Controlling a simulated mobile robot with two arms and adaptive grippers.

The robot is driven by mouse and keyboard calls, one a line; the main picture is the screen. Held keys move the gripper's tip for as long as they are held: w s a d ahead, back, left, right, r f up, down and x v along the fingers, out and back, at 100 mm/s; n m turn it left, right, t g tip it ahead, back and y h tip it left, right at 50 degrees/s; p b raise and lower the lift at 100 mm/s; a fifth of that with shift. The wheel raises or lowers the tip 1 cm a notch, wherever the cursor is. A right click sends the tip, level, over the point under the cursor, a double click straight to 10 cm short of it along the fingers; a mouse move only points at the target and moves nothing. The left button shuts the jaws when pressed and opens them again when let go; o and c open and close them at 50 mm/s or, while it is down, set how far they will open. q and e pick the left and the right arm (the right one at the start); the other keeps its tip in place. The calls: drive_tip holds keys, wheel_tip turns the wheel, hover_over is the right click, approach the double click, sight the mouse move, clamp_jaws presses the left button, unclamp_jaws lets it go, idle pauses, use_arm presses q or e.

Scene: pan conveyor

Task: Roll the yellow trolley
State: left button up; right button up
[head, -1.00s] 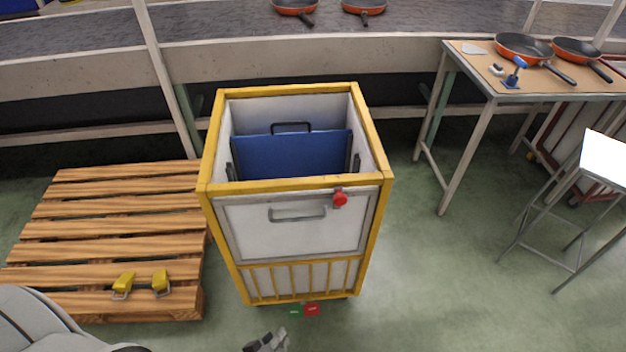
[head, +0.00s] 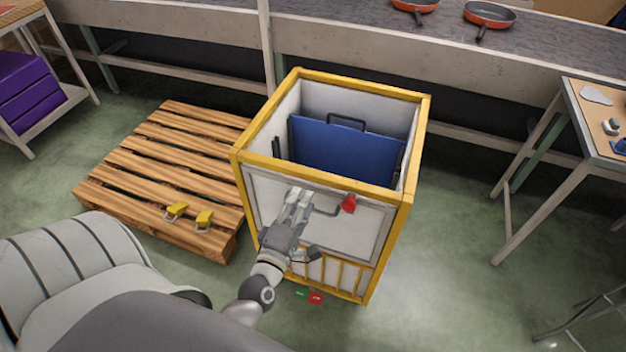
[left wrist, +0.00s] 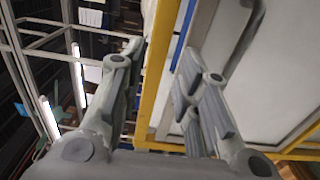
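The yellow trolley (head: 252,162) stands upright on the floor in the head view. It has a yellow frame, white panels and an open top with a blue panel (head: 345,146) inside. A grey bar handle (head: 327,210) and a red knob (head: 348,203) are on its front panel. My left gripper (head: 298,196) is in front of that panel, covering the handle's left part. In the left wrist view its fingers (left wrist: 163,75) are apart, with the trolley's yellow frame (left wrist: 155,70) showing beyond them. The handle (left wrist: 243,45) shows right of the fingers, not between them. My right gripper is not in view.
A wooden pallet (head: 165,165) with two yellow blocks stands left of the trolley. A conveyor (head: 410,50) carrying orange pans runs behind. A table (head: 575,140) stands at right and a purple drawer unit (head: 28,95) at far left.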

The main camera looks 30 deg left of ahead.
sight(314, 180)
use_arm(q)
drive_tip(key=x, duration=0.5)
drive_tip(key=shift+w+p, duration=0.35)
drive_tip(key=shift+w, duration=0.1)
drive_tip(key=shift+w+a, duration=0.15)
drive_tip(key=shift+w, duration=0.6)
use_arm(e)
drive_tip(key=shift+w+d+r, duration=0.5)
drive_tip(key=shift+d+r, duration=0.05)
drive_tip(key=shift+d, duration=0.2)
use_arm(q)
clamp_jaws()
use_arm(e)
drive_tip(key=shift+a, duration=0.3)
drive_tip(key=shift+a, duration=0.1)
